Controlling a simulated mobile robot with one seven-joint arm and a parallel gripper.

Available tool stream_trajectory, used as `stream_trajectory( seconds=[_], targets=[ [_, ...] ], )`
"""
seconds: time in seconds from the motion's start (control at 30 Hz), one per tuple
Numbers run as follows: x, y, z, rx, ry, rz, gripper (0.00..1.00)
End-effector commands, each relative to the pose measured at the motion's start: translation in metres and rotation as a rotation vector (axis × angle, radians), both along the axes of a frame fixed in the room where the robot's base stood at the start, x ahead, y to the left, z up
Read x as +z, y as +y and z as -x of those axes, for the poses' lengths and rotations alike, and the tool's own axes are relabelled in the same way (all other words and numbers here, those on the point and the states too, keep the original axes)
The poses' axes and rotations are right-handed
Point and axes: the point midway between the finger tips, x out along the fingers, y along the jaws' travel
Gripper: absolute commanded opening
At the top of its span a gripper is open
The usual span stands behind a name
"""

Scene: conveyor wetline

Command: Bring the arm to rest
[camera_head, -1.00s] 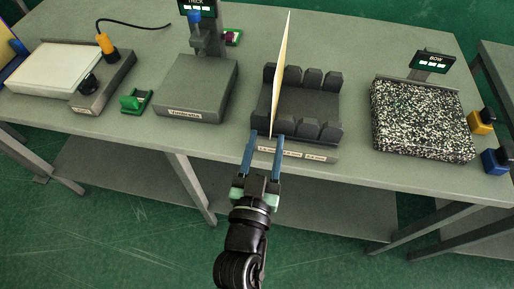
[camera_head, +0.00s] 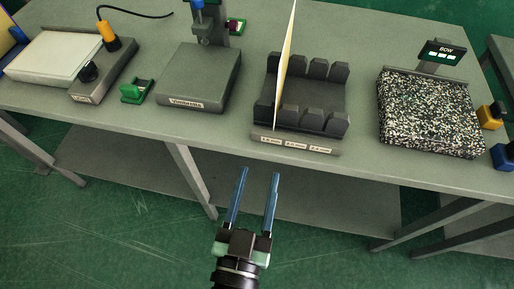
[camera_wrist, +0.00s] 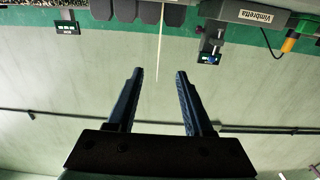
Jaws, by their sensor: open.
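My gripper (camera_head: 256,178) is open and empty. In the head view it is in front of the table's front edge, low in the picture, with its two blue fingers apart and pointing toward the table. In the wrist view the fingers (camera_wrist: 158,73) are also spread with nothing between them. A thin cream panel (camera_head: 285,65) stands on edge in the left slot of a dark slotted rack (camera_head: 310,133) on the table. My gripper is clear of the panel and the rack.
Open floor lies in front.

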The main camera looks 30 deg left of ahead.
Motion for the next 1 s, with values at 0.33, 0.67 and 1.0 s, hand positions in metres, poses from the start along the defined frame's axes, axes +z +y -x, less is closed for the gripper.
stream_trajectory(
  seconds=[0.33, 0.67, 1.0],
  targets=[
    [0.0, 0.0, 0.0, 0.0, 0.0, 0.0, 0.51],
    [0.071, -0.015, -0.05, -0.075, -0.125, -0.025, 0.51],
    [0.262, -0.059, -0.118, -0.212, -0.403, -0.092, 0.51]
  ],
)
